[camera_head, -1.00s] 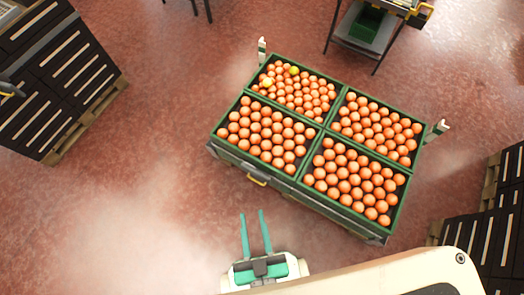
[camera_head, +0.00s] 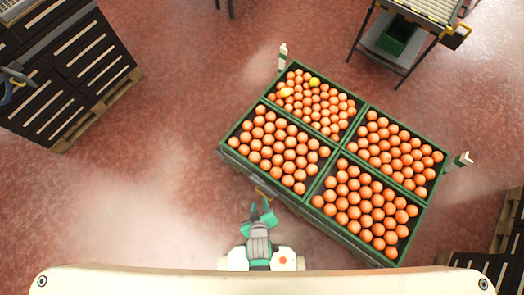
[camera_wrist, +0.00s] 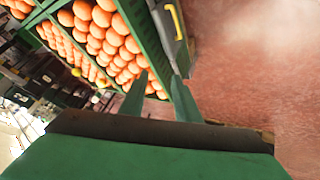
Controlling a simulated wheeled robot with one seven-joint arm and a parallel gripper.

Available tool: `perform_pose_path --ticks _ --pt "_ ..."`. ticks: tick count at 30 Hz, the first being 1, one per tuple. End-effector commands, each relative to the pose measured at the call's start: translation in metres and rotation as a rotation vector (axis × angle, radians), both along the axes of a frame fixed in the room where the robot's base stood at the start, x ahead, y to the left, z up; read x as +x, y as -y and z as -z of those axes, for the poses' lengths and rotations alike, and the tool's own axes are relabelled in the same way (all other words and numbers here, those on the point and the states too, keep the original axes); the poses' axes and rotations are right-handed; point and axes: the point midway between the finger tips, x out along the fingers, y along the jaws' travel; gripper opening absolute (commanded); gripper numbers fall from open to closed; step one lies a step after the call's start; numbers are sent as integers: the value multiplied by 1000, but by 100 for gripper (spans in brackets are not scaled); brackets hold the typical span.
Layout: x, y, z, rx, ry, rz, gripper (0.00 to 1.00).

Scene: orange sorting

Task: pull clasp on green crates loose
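The green crates (camera_head: 260,174) stand together in a block, filled with orange fruit. A yellow clasp (camera_head: 262,193) is on their near side, partly hidden by my gripper in the head view. In the wrist view the clasp (camera_wrist: 176,22) shows clearly as a bent yellow bar on a grey strip below the green crate wall (camera_wrist: 150,42). My gripper (camera_wrist: 161,76) has its two green fingers apart with nothing between them. The fingertips are short of the clasp in that view. In the head view my gripper (camera_head: 262,208) is close to the crates' near side.
Stacked dark crates on a pallet (camera_head: 92,112) stand at the left. More dark crates (camera_head: 480,263) are at the lower right. A metal table (camera_head: 392,45) stands at the top right. Two upright posts rise at the block's corners. Floor left of the block is clear.

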Motion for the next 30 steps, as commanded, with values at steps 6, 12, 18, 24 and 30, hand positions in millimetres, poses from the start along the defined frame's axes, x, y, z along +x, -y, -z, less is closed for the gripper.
perform_pose_path --ticks 6,12,18,24,30 --pt "36 -4 77 -144 -247 -163 29" --pt "58 -4 113 -237 -440 -288 29" --pt "67 -4 124 -277 -543 -355 29" --pt "70 -2 135 -284 -562 -366 29" --pt "74 1 164 -283 -562 -364 29"
